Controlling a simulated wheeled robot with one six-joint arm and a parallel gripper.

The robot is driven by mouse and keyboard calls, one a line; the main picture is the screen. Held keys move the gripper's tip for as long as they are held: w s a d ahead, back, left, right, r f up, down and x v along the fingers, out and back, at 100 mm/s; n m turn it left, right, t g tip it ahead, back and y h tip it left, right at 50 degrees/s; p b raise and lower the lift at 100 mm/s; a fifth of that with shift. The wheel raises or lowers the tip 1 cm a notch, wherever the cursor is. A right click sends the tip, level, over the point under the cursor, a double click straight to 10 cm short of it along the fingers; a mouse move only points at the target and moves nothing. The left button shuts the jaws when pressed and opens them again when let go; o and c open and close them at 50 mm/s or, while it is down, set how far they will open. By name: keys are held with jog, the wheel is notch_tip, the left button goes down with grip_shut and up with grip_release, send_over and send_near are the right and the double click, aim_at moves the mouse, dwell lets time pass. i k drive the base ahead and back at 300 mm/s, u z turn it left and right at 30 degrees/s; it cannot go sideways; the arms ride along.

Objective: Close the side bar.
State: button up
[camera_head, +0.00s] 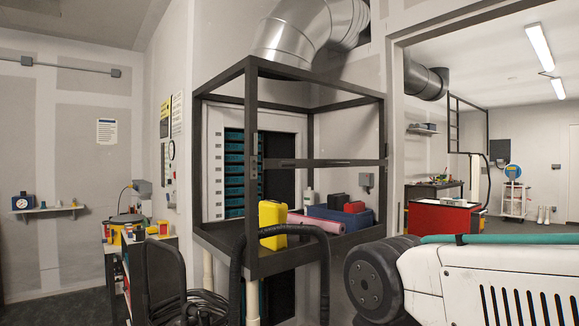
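A dark metal frame (251,100) stands over the extraction bench in the middle of the head view. A dark horizontal bar (325,163) crosses its near right-hand side at mid-height, between the near corner post and the right post (383,150). The bar looks level, and its ends appear to reach both posts. I cannot tell whether it is latched. My gripper is not in view. A white and black part of my own arm shows at the lower right, apart from the bar.
The bench tray (215,238) holds a yellow container (272,222), a pink roll (316,222), a blue box (345,215) and a white bottle (308,198). A black curved hose (326,225) rises before the tray. A cluttered side table (150,240) stands left. A doorway opens right.

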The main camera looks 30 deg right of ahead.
aim_at(268, 164)
jog(key=u, duration=0.4)
jog(key=i, duration=1.3)
jog(key=z, duration=0.45)
